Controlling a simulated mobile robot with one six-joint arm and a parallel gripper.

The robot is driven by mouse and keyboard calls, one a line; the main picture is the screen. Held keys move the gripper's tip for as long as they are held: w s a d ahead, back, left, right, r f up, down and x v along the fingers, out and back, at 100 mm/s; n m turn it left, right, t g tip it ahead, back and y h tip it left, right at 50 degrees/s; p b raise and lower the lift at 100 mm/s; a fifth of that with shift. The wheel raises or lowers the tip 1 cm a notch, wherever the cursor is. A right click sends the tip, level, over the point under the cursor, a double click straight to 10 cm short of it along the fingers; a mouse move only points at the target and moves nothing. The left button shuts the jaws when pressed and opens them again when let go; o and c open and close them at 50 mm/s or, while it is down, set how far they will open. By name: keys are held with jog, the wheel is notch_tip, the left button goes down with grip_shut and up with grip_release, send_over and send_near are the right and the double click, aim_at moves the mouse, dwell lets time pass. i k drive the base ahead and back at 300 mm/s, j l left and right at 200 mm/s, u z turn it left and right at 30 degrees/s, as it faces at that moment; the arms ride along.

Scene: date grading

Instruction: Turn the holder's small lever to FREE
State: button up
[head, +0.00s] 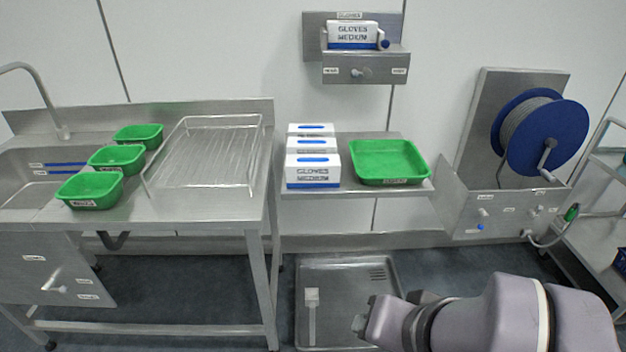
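The steel glove holder (314,40) is on the wall at upper middle of the head view, with a white and blue glove box (352,33) in it. On its front plate is a small lever (358,73), between two small labels, one at each side. The label words are too small to read surely, so I cannot tell which setting the lever is at. A dark blue knob (384,44) sits at the holder's right. My gripper (362,322) is low in the view, far below the holder and touching nothing I can see; its fingers are too unclear to judge.
Below the holder a steel shelf (385,191) carries several glove boxes (313,172) and a green tray (388,162). A blue hose reel (545,132) stands right. The left bench (215,215) holds green bins (90,190) and a wire rack (205,155).

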aim_at(365, 72)
jog(key=i+j+z, duration=0.15)
jog(key=i+j, duration=0.15)
jog(key=i+j+z, duration=0.1)
jog(key=i+j, duration=0.2)
jog(key=j, duration=0.15)
jog(key=i+j+z, duration=0.15)
jog(key=i+j, duration=0.15)
jog(key=j, duration=0.15)
jog(key=i+j+z, duration=0.1)
jog(key=i+j, duration=0.15)
jog(key=j, duration=0.2)
